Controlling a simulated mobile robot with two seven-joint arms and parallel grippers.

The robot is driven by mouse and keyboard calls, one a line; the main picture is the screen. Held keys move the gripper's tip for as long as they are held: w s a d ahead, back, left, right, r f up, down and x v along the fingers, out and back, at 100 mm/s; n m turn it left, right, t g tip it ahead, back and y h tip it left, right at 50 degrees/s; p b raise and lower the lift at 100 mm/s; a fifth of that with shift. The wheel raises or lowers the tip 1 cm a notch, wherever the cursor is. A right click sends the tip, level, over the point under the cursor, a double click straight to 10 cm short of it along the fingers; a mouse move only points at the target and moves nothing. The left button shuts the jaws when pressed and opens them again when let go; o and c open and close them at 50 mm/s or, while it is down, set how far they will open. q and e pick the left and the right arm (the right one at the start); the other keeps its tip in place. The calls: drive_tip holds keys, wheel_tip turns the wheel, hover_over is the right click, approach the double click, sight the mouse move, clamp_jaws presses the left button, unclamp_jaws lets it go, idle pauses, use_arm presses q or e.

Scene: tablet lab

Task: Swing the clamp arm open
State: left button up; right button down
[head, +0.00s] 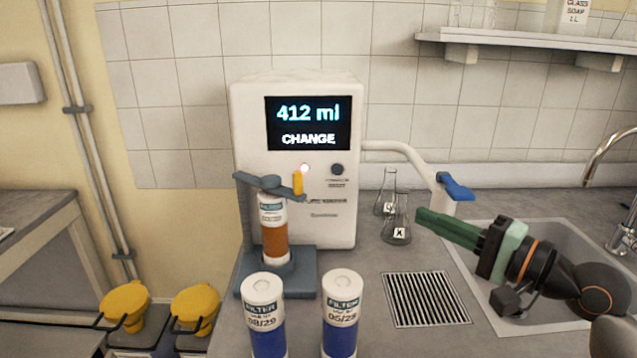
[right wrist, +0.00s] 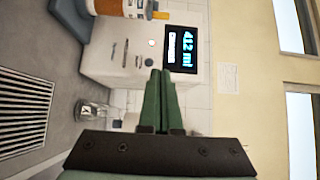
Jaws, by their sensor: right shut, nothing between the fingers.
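The clamp arm (head: 262,184) is a dark grey bar lying across the top of an orange-brown filter cartridge (head: 274,238), with a yellow handle (head: 298,183) at its right end. The cartridge stands upright on a grey-blue base in front of the white machine (head: 240,130). In the right wrist view the cartridge (right wrist: 108,7) and the yellow handle (right wrist: 161,15) show at the top. My right gripper (head: 420,222) is shut and empty, to the right of the clamp arm and apart from it. It also shows in the right wrist view (right wrist: 158,75). My left gripper is not in view.
Two blue filters (head: 265,310) (head: 341,305) stand at the front. Glass flasks (head: 397,222) stand right of the machine, near a white spout with a blue lever (head: 455,187). A drain grate (head: 426,299) and a sink (head: 478,290) lie at the right.

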use_arm(q)
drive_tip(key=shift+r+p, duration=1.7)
drive_tip(key=shift+p, duration=0.05)
use_arm(e)
drive_tip(key=s+a+x, duration=0.1)
drive_tip(key=x, duration=0.9)
drive_tip(key=s+a+x, duration=0.1)
drive_tip(key=a+x, duration=0.1)
drive_tip(key=x, duration=0.9)
drive_tip(key=shift+s, duration=0.25)
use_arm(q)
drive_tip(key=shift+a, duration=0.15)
use_arm(e)
drive_tip(key=shift+s, duration=0.15)
